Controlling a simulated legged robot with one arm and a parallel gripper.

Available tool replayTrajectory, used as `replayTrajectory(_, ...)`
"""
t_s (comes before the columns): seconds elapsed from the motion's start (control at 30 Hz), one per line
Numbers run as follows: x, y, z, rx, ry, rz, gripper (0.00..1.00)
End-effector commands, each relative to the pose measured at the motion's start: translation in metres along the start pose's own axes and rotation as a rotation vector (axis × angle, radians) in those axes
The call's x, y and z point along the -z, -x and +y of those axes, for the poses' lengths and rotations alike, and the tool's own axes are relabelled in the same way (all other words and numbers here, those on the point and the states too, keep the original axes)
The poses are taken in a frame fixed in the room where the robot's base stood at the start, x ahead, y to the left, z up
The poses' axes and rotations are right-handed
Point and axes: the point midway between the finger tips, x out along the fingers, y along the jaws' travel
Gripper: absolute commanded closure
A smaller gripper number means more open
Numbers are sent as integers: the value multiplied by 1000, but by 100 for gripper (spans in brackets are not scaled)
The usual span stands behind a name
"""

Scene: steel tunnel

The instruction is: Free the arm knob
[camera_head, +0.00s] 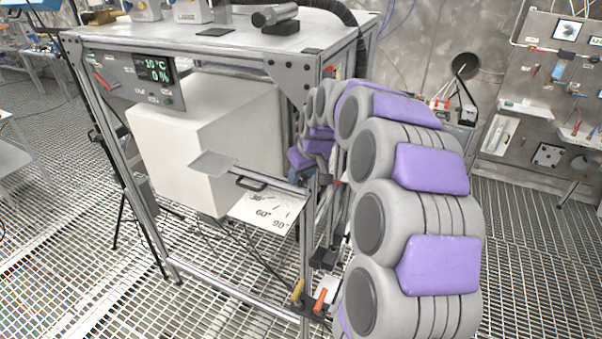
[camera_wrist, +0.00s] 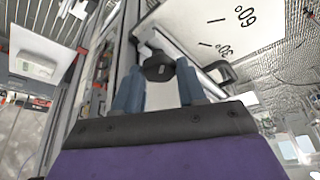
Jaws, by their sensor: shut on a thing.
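The black arm knob (camera_wrist: 159,67) shows in the wrist view, on a bracket beside the white angle plate. My gripper (camera_wrist: 158,88) has its two blue-grey fingers on either side of the knob and is shut on it. In the head view my gripper (camera_head: 296,174) is at the frame's right post, near the end of a metal arm (camera_head: 272,183) with a flat grey plate (camera_head: 213,163). The knob cannot be made out there. The angle plate (camera_head: 265,210) with 30°, 60° and 90° marks lies below the arm.
A large white box (camera_head: 175,145) sits inside the metal frame (camera_head: 312,85), left of the arm. A display panel (camera_head: 150,75) reads 10 °C and 0 %. Orange and yellow handles (camera_head: 320,299) are low on the right post.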

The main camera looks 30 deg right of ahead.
Motion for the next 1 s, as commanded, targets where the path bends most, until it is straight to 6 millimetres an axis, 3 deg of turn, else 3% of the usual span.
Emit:
replayTrajectory(0.37, 2, 2, 0, -24, -53, 8, 90)
replayTrajectory(1.0, 5, 4, -3, -172, -410, 16, 90)
